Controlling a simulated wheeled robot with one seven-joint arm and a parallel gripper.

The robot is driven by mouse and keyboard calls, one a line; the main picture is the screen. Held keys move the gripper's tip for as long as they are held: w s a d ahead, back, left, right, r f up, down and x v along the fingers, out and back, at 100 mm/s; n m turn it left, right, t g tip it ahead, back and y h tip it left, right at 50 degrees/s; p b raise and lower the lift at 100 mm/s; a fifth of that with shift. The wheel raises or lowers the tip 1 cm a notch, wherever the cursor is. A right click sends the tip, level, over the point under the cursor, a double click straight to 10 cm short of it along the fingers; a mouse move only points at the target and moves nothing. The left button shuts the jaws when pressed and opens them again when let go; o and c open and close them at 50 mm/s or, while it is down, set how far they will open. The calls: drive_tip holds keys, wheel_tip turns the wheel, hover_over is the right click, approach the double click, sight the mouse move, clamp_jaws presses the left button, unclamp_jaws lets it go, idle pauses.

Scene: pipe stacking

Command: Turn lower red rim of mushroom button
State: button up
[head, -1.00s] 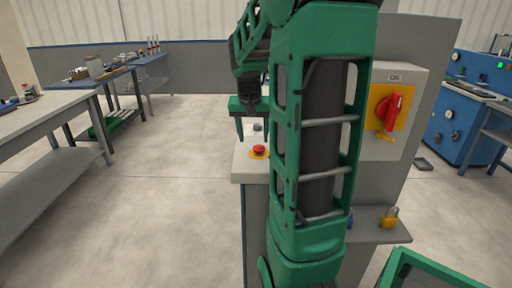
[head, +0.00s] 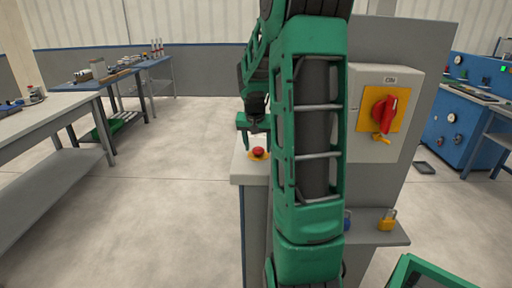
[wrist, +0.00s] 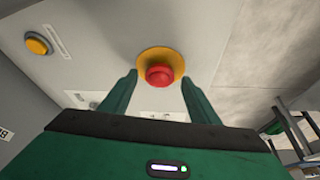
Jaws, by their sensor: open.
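The red mushroom button (head: 258,152) sits on a yellow round base on top of the grey cabinet (head: 240,172). In the wrist view the red button (wrist: 159,76) and its yellow ring (wrist: 159,55) lie ahead, between my fingertips. My gripper (wrist: 159,82) is open, with one green finger on each side of the button and a visible gap on each side. In the head view my gripper (head: 247,143) points down close to the button; one finger shows. My arm hides part of the cabinet top. The button's lower rim is too small to make out.
A grey panel with a red rotary switch (head: 384,112) on a yellow plate stands right of my arm. A yellow padlock (head: 387,219) sits on a small shelf below. A yellow-orange button (wrist: 38,45) is in the wrist view's upper left. Open floor lies left of the cabinet.

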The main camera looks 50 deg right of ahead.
drive_tip(key=shift+f, duration=0.15)
drive_tip(key=c, duration=1.1)
drive_tip(key=shift+o, duration=0.2)
drive_tip(key=shift+w, duration=0.1)
drive_tip(key=shift+w+m, duration=0.1)
drive_tip(key=shift+m, duration=0.2)
drive_tip(key=shift+w+a+m+g, duration=0.15)
drive_tip(key=shift+m+g, duration=0.35)
drive_tip(key=shift+m, duration=0.6)
drive_tip(key=shift+w+m+g, duration=0.1)
drive_tip(key=shift+m+g, duration=0.6)
drive_tip(key=shift+m, duration=1.2)
